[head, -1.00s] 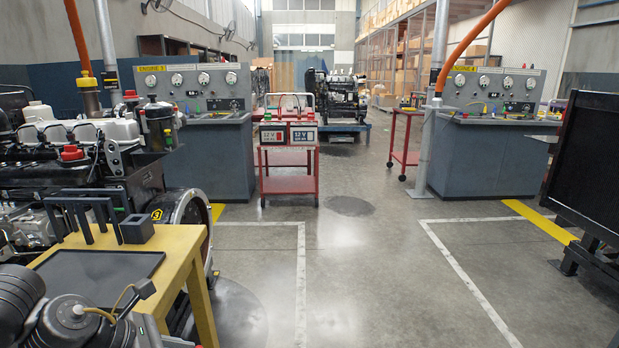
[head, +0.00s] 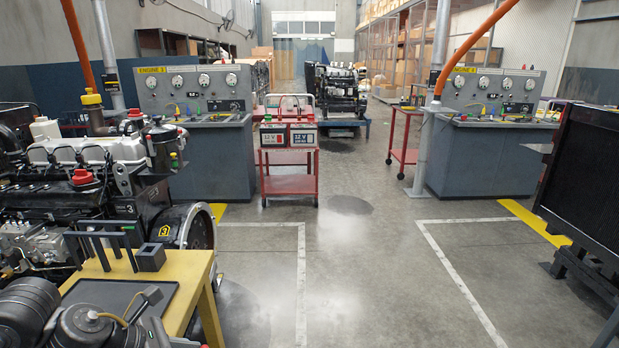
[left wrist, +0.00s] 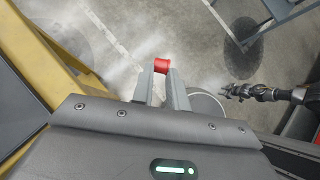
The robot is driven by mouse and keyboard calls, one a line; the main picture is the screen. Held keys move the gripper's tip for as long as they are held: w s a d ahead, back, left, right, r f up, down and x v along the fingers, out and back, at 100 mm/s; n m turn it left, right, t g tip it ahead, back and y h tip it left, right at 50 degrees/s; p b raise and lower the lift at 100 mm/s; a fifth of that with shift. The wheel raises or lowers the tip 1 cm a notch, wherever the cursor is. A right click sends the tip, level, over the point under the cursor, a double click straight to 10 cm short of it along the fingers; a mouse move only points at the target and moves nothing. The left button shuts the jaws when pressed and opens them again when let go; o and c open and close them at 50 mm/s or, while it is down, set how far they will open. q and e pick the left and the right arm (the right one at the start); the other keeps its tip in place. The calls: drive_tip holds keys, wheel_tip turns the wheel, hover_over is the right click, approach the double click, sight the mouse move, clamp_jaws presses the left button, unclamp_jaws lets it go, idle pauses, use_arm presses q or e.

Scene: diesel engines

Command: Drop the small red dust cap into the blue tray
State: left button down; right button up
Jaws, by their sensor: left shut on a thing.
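My left gripper (left wrist: 161,77) is shut on the small red dust cap (left wrist: 162,65), which sits between the fingertips in the left wrist view. The cap is held in the air with floor behind it. In the head view only my dark left arm shows at the bottom left; the fingertips and held cap are not seen there. I cannot pick out the blue tray in either view.
A yellow table (head: 207,308) with a black mat (head: 85,292) and a dark rack stands at the left, before an engine (head: 75,200) with red caps. A red cart (head: 290,182) carries batteries. Grey test benches (head: 215,160) stand behind. The central floor is clear.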

use_arm(q)
wheel_tip(320, 180, down, 11)
drive_tip(key=s+n+t+y, duration=0.2)
drive_tip(key=n+y, duration=0.1)
drive_tip(key=n, duration=0.2)
drive_tip(key=shift+s+r+t, duration=0.2)
drive_tip(key=shift+s+t, duration=0.2)
